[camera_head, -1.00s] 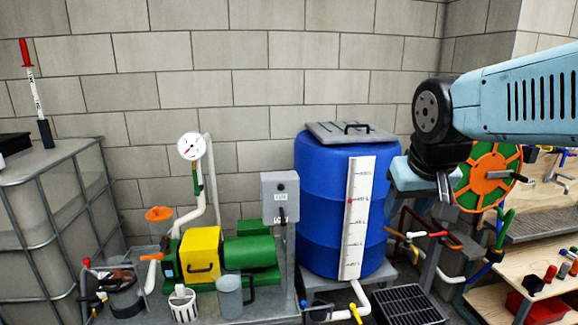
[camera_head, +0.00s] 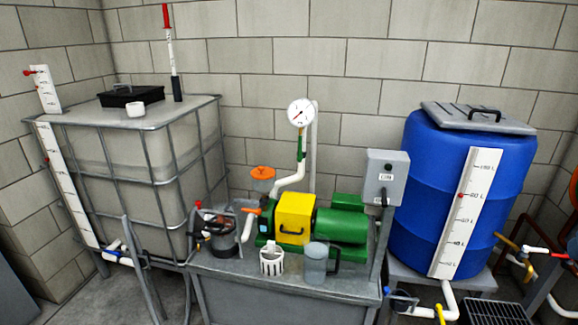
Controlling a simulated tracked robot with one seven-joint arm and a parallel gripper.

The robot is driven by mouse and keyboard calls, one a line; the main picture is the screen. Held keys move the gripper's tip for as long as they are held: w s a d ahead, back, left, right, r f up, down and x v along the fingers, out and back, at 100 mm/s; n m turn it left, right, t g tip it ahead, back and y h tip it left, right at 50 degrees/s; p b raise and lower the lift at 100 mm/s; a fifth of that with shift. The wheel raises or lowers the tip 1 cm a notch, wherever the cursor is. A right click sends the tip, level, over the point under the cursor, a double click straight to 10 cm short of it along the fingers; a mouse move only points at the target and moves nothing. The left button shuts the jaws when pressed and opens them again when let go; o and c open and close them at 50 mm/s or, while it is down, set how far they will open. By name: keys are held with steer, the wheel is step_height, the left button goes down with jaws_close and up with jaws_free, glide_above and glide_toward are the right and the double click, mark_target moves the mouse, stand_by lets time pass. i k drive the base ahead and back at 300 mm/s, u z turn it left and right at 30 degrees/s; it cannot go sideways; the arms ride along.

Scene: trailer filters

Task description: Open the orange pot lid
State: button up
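An orange lid (camera_head: 262,173) sits on a small clear pot (camera_head: 262,186) behind the pump, left of the white pipe. The lid is on the pot and looks closed. My gripper is not in this view now, so its distance from the lid and its opening cannot be seen.
The yellow and green pump (camera_head: 297,218) stands on a grey bench (camera_head: 290,283), with an orange-handled valve (camera_head: 250,212), white basket (camera_head: 271,261) and clear jug (camera_head: 316,265) around it. A gauge (camera_head: 301,113) rises behind. A caged tank (camera_head: 150,180) is left, a blue barrel (camera_head: 430,190) right.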

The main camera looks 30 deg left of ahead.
mark_target(261, 172)
steer(key=z, duration=1.25)
steer(key=k, duration=1.15)
steer(key=u, duration=1.75)
steer(key=i, duration=1)
